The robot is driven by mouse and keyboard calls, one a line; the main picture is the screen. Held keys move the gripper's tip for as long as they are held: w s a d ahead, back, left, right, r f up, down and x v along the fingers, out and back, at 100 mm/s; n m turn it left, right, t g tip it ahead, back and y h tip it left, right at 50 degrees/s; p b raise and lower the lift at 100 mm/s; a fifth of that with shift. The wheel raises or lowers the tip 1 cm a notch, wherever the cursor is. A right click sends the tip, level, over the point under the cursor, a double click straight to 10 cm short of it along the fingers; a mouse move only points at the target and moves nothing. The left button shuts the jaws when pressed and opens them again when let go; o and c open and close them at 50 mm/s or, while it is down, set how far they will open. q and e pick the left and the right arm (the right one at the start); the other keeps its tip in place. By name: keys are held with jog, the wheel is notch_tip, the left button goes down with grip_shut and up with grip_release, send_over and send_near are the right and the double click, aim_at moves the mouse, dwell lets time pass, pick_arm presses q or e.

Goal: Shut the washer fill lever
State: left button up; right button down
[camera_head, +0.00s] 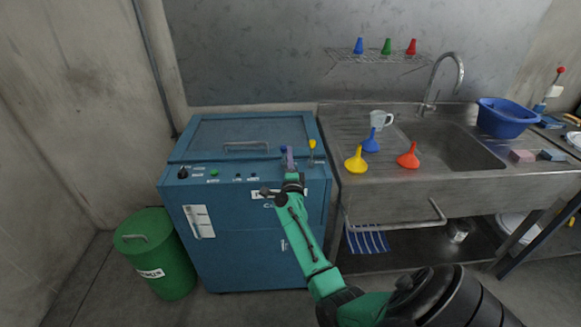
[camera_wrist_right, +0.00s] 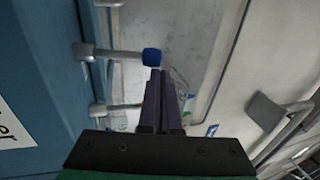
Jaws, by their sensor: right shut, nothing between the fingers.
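The blue parts washer (camera_head: 225,230) stands left of the sink. At its top right are two upright levers, one with a blue knob (camera_head: 283,149) and one with a yellow knob (camera_head: 312,143). I cannot read which one is marked fill. My right gripper (camera_head: 290,152) is shut and empty, just right of the blue knob and left of the yellow-knobbed lever. In the right wrist view the shut fingers (camera_wrist_right: 160,78) end close to the blue knob (camera_wrist_right: 151,56); contact is unclear. A second grey lever (camera_wrist_right: 112,108) runs behind the fingers, its tip hidden. My left gripper is out of view.
The washer lid has a bar handle (camera_head: 246,146). A green bin (camera_head: 153,250) stands at its left. On the steel sink counter (camera_head: 350,190) to the right are yellow (camera_head: 356,160), blue (camera_head: 371,142) and red (camera_head: 408,156) funnels and a mug (camera_head: 381,119).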

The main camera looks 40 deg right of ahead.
jog(key=shift+r+x, duration=0.25)
jog(key=shift+x, duration=1)
jog(key=shift+a, duration=0.1)
